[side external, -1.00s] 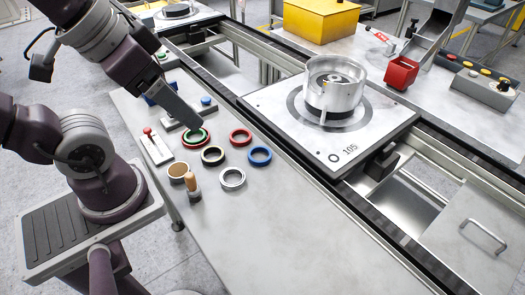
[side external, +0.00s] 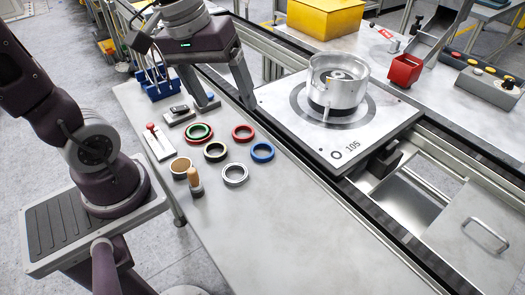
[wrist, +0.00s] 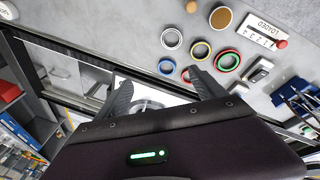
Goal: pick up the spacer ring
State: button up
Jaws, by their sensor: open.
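Several rings lie flat on the grey bench; none is labelled, so I cannot tell which is the spacer ring. The wrist view shows the silver ring (wrist: 172,38), dark ring (wrist: 201,50), red-green ring (wrist: 227,60) and blue ring (wrist: 166,65); a finger partly hides the plain red ring. My gripper (side external: 228,103) is open and empty, above the bench's far side, beyond the rings.
A blue holder (side external: 160,87) is at the bench's far end. A pallet (side external: 285,116) carries a metal housing (side external: 340,87). The near bench is clear.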

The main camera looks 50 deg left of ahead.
jog(key=w+a+f+n+g+h, duration=0.2)
jog(key=w+a+f+n, duration=0.1)
jog(key=w+f+n, duration=0.4)
jog(key=n+h, duration=0.2)
jog(key=n, duration=0.3)
send_near(264, 155)
jog(key=shift+n+g, duration=0.3)
jog(key=x, duration=0.6)
jog(key=shift+w+f, duration=0.1)
jog(key=shift+w, duration=0.1)
jog(key=c, duration=1.4)
jog(key=shift+c, duration=0.2)
